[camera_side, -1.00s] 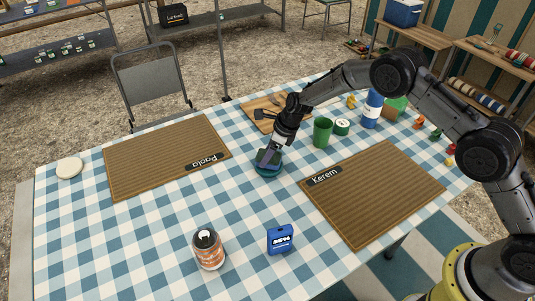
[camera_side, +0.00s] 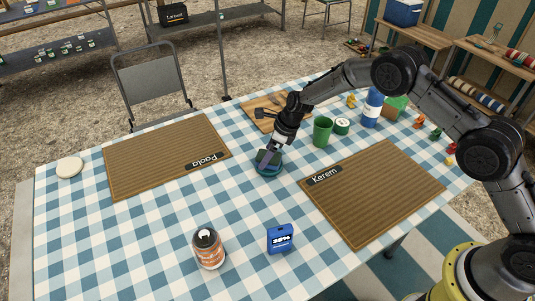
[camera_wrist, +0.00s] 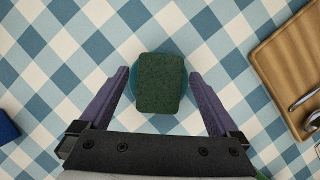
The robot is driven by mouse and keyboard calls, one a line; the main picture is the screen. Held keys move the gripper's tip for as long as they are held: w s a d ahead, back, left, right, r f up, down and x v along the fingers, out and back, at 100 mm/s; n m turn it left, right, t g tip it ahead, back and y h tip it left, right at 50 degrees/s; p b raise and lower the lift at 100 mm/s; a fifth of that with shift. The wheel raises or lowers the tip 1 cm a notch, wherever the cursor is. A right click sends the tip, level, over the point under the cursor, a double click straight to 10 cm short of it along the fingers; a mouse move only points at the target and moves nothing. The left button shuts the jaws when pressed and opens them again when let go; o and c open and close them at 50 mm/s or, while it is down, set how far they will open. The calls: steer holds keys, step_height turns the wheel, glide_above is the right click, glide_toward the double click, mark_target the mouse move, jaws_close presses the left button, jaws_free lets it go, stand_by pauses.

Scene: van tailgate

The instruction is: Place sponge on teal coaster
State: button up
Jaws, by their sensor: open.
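The sponge (camera_wrist: 160,84) is a dark green block in the wrist view. It lies on the round teal coaster (camera_wrist: 134,84), whose rim shows at the sponge's sides. In the side view the teal coaster (camera_side: 267,171) is on the checked cloth between the two brown mats, with the sponge partly hidden by my fingers. My gripper (camera_wrist: 161,78) is open, with one purple finger on each side of the sponge and a gap on both sides. In the side view my gripper (camera_side: 268,158) is right at the sponge.
Brown mats marked Paola (camera_side: 165,155) and Kerem (camera_side: 380,195) flank the coaster. A green cup (camera_side: 322,131) and a wooden board (camera_side: 262,109) stand behind. The cloth between is clear.

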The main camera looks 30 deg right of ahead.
steer(key=s+d+r+n, duration=0.3)
steer(key=s+r, duration=0.2)
steer(key=r, duration=0.6)
steer(key=s+d+r+n, duration=0.3)
steer(key=s+r, duration=0.2)
steer(key=r, duration=0.7)
steer(key=s+d+r+n+t+h, duration=0.1)
steer(key=s+d+r+n, duration=0.3)
steer(key=s+r+n, duration=0.5)
steer(key=s+d+n+h, duration=0.1)
steer(key=s+n, duration=0.5)
steer(key=s, duration=0.6)
steer(key=s+d+f+n+t+h, duration=0.1)
steer(key=s+d+n, duration=0.3)
steer(key=s, duration=0.8)
steer(key=shift+s+n, duration=0.4)
steer(key=shift+n, duration=0.6)
